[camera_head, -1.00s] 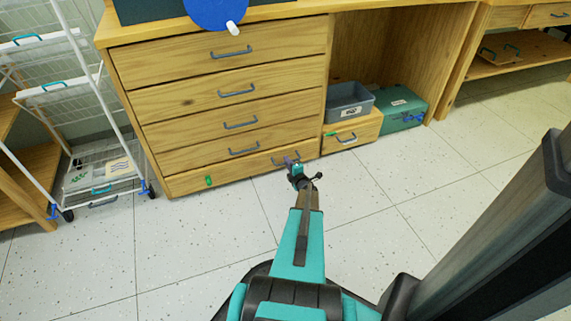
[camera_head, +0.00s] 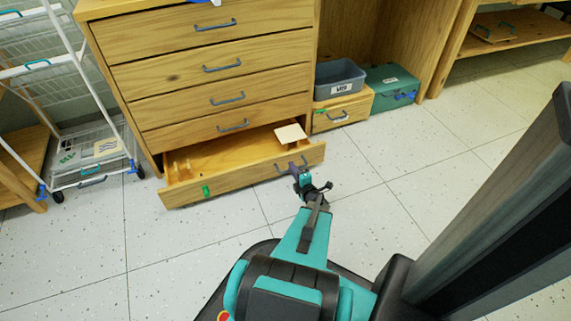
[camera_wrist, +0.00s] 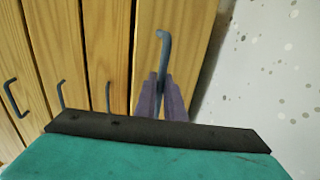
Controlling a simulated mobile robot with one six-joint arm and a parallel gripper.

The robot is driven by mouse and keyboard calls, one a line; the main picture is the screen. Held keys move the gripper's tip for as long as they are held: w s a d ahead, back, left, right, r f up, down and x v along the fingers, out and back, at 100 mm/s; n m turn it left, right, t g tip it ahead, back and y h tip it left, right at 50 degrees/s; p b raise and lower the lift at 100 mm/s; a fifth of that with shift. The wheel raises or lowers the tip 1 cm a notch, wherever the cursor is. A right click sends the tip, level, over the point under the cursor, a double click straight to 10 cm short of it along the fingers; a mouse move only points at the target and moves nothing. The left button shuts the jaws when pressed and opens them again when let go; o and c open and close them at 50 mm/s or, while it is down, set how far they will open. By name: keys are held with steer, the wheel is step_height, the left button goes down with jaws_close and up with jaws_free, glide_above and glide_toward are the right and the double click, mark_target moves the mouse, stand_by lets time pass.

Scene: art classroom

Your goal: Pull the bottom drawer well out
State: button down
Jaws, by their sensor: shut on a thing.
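The bottom drawer (camera_head: 240,179) of the wooden cabinet stands partly out, its inside showing in the head view. A pale flat piece (camera_head: 290,133) lies in it at the right, and small wooden items (camera_head: 180,168) sit at its left end. A green tag (camera_head: 206,190) is on its front. My gripper (camera_head: 299,171) is shut on the bottom drawer's blue-grey handle (camera_head: 283,167), near the right end of the front. In the wrist view, the purple fingers (camera_wrist: 162,98) close around the handle (camera_wrist: 163,45). The drawers above are shut.
A white wire rack on casters (camera_head: 95,165) stands left of the cabinet. A grey bin (camera_head: 340,78) on a wooden box (camera_head: 342,110) and a teal case (camera_head: 391,88) stand at the right. The floor (camera_head: 180,250) in front of the drawer is clear.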

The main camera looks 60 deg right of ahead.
steer(key=shift+f+b+v, duration=0.1)
steer(key=shift+f+v, duration=0.1)
steer(key=shift+v, duration=0.65)
steer(key=shift+f+b+v, duration=0.1)
steer(key=shift+f+v, duration=0.05)
steer(key=shift+v, duration=0.7)
steer(key=shift+f+b+v, duration=0.1)
steer(key=shift+f+v, duration=0.1)
steer(key=shift+v, duration=0.65)
steer(key=shift+s+d, duration=0.1)
steer(key=shift+s, duration=0.1)
steer(key=c, duration=1.8)
jaws_free()
steer(key=shift+c, duration=0.2)
steer(key=shift+w, duration=0.1)
steer(key=p+v, duration=0.2)
steer(key=v, duration=0.5)
steer(key=shift+s+a+p, duration=0.25)
steer(key=shift+a+p, duration=0.05)
steer(key=shift+p, duration=0.05)
